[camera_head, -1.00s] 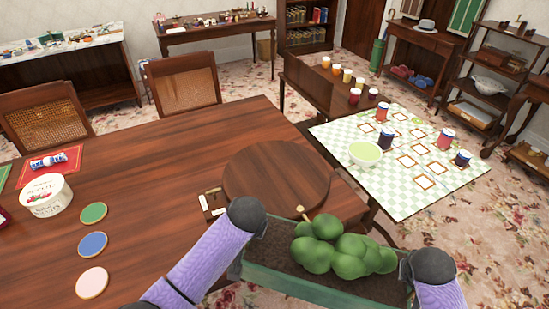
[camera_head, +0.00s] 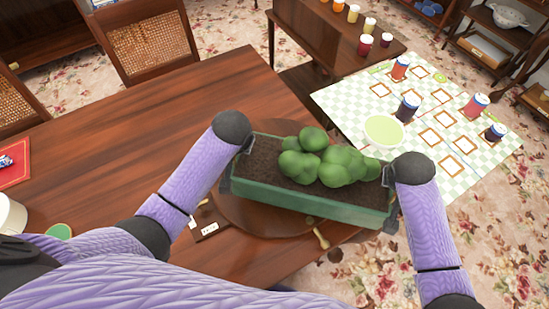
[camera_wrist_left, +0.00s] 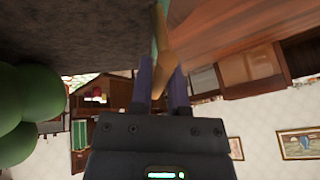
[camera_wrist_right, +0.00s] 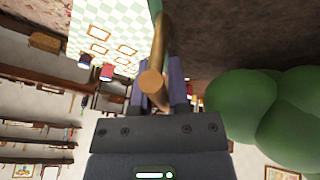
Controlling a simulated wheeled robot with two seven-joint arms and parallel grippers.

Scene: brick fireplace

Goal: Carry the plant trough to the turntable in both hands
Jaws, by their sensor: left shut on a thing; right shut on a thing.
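The plant trough (camera_head: 300,198) is a green box of dark soil with round green plants in it. In the head view it is over the round wooden turntable (camera_head: 252,221), hiding much of it; I cannot tell whether they touch. My left gripper (camera_head: 232,160) is shut on the trough's left end, and my right gripper (camera_head: 389,190) is shut on its right end. The wrist views show a tan handle between the fingers of my left gripper (camera_wrist_left: 160,80) and my right gripper (camera_wrist_right: 158,85).
A small card holder (camera_head: 207,228) and a wooden-handled tool (camera_head: 321,238) lie near the turntable.

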